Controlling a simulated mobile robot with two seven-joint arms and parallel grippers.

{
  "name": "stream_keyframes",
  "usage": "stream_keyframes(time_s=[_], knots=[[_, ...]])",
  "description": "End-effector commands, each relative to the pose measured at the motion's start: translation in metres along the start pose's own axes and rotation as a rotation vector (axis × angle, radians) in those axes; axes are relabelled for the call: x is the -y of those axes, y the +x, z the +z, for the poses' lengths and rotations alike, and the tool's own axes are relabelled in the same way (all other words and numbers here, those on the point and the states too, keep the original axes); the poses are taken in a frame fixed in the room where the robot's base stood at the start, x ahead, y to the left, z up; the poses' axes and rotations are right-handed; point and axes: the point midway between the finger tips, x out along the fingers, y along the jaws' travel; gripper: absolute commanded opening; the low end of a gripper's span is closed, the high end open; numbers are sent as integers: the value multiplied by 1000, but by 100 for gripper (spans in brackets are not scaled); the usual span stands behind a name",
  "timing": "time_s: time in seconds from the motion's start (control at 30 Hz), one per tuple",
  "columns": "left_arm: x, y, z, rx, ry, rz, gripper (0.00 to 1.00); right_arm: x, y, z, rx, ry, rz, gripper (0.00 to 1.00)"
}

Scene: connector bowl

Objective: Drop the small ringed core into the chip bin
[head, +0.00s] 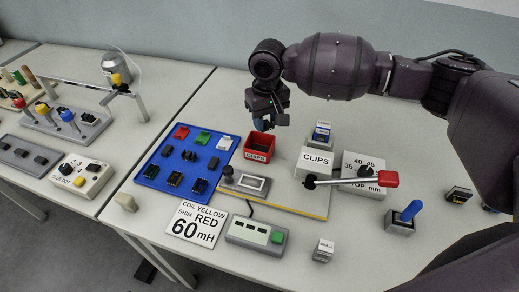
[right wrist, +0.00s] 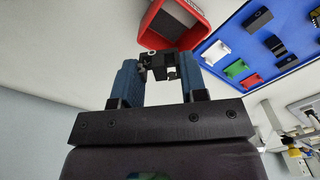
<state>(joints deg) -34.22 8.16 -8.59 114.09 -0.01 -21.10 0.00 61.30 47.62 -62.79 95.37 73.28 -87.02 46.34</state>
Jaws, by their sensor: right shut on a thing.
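My right gripper (head: 264,124) hangs just above and behind the red bin (head: 258,155), whose front label appears to read CHIPS. In the right wrist view, the blue fingers of the gripper (right wrist: 158,80) are shut on a small black core (right wrist: 165,66) with a light ring at one side. The core is clear of the red bin (right wrist: 204,12), which lies just beyond the fingertips in that view. The core is hidden or too small to make out in the head view. My left gripper is not in view.
A blue tray (head: 146,181) with several coloured and black parts lies left of the bin. A white CLIPS box (head: 314,161) and a red-handled lever (head: 387,179) stand to the right. A meter box (head: 249,240) lies in front.

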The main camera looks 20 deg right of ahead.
Motion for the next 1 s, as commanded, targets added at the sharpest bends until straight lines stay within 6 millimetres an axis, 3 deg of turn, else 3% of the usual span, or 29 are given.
stream_keyframes(time_s=[0.03, 0.23, 0.63, 1.0], knots=[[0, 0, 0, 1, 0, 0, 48, 0, 0, 0, -1, 0, 0, 41], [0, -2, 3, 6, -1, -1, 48, 0, 0, 0, 0, 0, 0, 69], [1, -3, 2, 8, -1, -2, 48, 0, -10, 0, -2, 0, 0, 69], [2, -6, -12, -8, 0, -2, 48, 0, -74, 0, -4, 1, -1, 69]])
